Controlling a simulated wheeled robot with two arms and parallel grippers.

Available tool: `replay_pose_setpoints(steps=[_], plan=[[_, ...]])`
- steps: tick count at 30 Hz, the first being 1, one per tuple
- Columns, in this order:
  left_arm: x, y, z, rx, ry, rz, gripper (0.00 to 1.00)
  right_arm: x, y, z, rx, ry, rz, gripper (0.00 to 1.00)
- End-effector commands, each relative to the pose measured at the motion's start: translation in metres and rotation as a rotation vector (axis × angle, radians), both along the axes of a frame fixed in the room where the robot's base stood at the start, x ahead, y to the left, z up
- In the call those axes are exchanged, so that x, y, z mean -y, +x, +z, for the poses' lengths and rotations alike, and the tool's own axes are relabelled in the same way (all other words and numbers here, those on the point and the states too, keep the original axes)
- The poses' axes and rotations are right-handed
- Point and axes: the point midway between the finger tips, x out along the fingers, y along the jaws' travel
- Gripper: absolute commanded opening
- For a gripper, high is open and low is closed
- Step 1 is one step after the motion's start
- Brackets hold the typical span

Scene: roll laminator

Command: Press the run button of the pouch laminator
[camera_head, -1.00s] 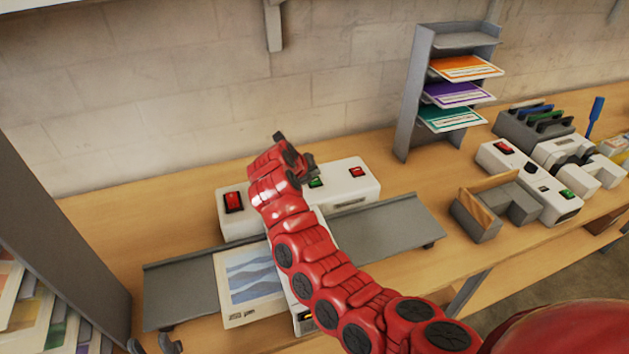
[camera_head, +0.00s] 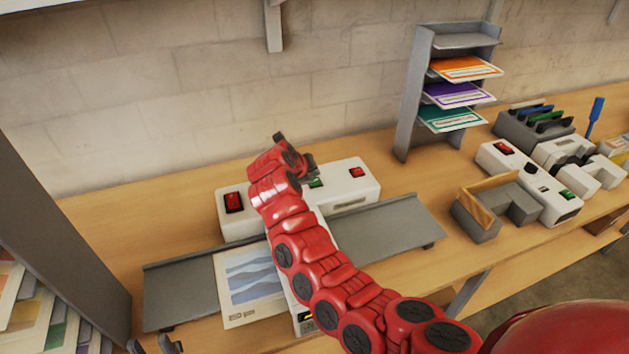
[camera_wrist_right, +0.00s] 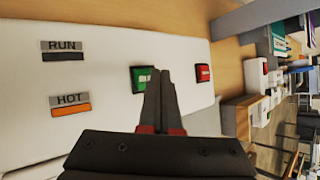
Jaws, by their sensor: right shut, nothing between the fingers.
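The pouch laminator (camera_head: 345,193) is a white unit with a large red switch (camera_head: 233,202), a small green button (camera_head: 316,184) and a small red button (camera_head: 357,172). My right gripper (camera_wrist_right: 160,72) is shut and empty. Its fingertips overlap the right part of the green button (camera_wrist_right: 149,78) in the right wrist view; I cannot tell whether they touch it. The RUN indicator (camera_wrist_right: 63,57) looks dark and the HOT indicator (camera_wrist_right: 70,110) is orange. My red right arm hides the laminator's middle in the head view. My left gripper (camera_head: 152,346) shows only fingertips, spread apart, at the bottom left.
A sheet with a blue wave picture (camera_head: 250,280) lies on the laminator's grey tray (camera_head: 180,293). Another white machine (camera_head: 550,205) and a small grey-and-wood box (camera_head: 480,222) stand to the right. A shelf (camera_head: 415,95) of coloured sheets stands behind. A grey panel (camera_head: 60,210) rises at the left.

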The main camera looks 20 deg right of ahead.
Motion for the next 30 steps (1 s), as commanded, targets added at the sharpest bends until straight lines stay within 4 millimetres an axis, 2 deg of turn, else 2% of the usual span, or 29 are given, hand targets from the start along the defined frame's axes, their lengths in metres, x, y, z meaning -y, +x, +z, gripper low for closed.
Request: replay_pose_setpoints(steps=[17, 30], plan=[[0.0000, 0.0000, -0.0003, 0.000, 0.000, 0.000, 0.38, 0.0001, -0.0001, -0.0004, 0.000, 0.000, 0.000, 0.00], [0.0000, 0.0000, -0.0057, 0.000, 0.000, 0.000, 0.38, -0.0001, -0.0002, -0.0084, 0.000, 0.000, 0.000, 0.00]])
